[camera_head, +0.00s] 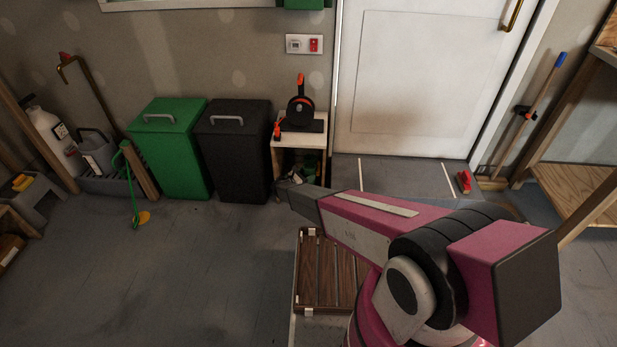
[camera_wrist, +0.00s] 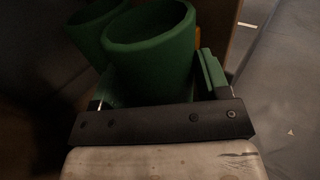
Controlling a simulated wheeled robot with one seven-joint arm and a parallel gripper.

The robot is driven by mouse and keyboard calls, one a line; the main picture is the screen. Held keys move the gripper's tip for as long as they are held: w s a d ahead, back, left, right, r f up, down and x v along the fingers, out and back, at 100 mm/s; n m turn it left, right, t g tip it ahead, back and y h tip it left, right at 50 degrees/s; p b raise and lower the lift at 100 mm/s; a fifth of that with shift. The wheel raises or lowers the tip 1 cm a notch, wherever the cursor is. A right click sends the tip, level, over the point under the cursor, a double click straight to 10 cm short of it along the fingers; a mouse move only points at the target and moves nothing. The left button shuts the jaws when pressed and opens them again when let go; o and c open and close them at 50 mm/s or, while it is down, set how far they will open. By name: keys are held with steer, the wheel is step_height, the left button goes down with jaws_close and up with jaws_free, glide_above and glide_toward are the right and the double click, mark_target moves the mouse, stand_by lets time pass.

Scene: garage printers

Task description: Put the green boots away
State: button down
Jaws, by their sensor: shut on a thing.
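Two green boots show in the wrist view. The nearer green boot (camera_wrist: 150,55) has its round open top towards the camera and stands between the fingers of my gripper (camera_wrist: 155,85), which is shut on it. The other green boot (camera_wrist: 92,28) is just behind it to the left, partly hidden by the nearer one. The lower parts of both are out of sight. In the head view my arm reaches to the small white side table (camera_head: 310,141), and its end is low in front of the table. I cannot make out the boots clearly there.
A black bin (camera_head: 235,155) and a green bin (camera_head: 170,150) stand left of the table. A slatted wooden rack (camera_head: 318,270) lies below my arm. A white door (camera_head: 425,85) with a dark mat is behind right. Floor at the left front is clear.

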steer(key=shift+w+f, duration=0.2)
steer(key=shift+f, duration=0.1)
steer(key=shift+c, duration=0.5)
jaws_free()
steer(key=shift+f, duration=0.2)
